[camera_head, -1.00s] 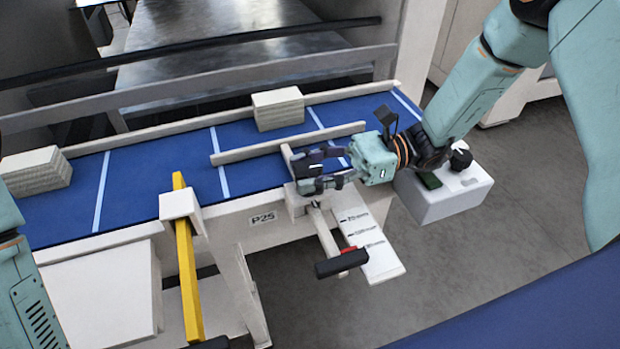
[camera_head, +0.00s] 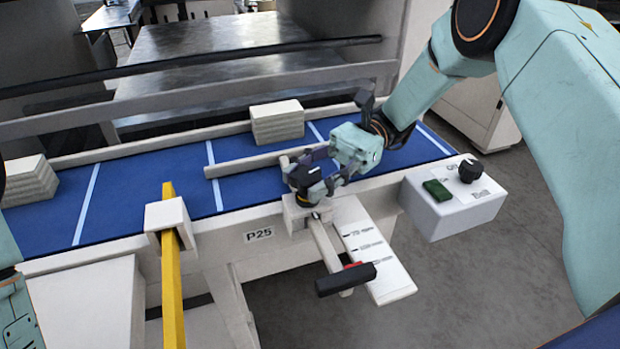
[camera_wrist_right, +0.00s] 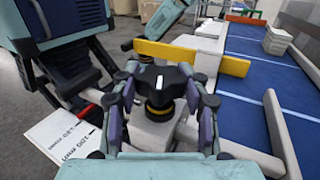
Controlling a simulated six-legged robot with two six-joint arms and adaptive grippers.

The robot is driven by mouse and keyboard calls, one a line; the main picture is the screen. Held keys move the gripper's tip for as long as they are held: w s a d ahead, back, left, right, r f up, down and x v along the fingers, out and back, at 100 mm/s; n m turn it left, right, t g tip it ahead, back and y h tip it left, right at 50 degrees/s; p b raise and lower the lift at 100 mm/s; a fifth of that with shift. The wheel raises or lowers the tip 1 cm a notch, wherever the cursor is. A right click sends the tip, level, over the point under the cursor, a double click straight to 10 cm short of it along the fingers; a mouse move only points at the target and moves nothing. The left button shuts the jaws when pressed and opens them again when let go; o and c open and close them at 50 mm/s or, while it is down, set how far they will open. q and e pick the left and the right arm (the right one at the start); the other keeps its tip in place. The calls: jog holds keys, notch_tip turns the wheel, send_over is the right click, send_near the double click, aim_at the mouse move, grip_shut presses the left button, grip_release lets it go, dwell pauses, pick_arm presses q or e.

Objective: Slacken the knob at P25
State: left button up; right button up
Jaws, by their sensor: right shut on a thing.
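The black knob (camera_head: 304,178) sits on a pale block at the conveyor's front edge, just above and right of the P25 label (camera_head: 259,236). My right gripper (camera_head: 312,176) has its fingers around the knob. In the right wrist view, the black lobed knob (camera_wrist_right: 161,84) with a white mark and a yellow ring at its base stands between the fingers of the right gripper (camera_wrist_right: 160,92), which is shut on it. Part of the knob is hidden by the fingers in the head view. The left gripper is not in view; only part of my left arm shows at the left edge.
A white scale plate (camera_head: 377,262) and a black-handled lever (camera_head: 345,280) stick out below the knob. A control box (camera_head: 452,205) with a green button and black dial stands to the right. A yellow bar (camera_head: 172,285) stands left. Paper stacks (camera_head: 277,122) lie on the blue belt.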

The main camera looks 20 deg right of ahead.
aim_at(310, 173)
jog(key=shift+f, duration=0.15)
jog(key=o, duration=1.2)
jog(key=shift+w, duration=0.1)
jog(key=shift+c, duration=0.2)
notch_tip(310, 173, up, 10)
jog(key=shift+f, duration=0.15)
jog(key=shift+r, duration=0.2)
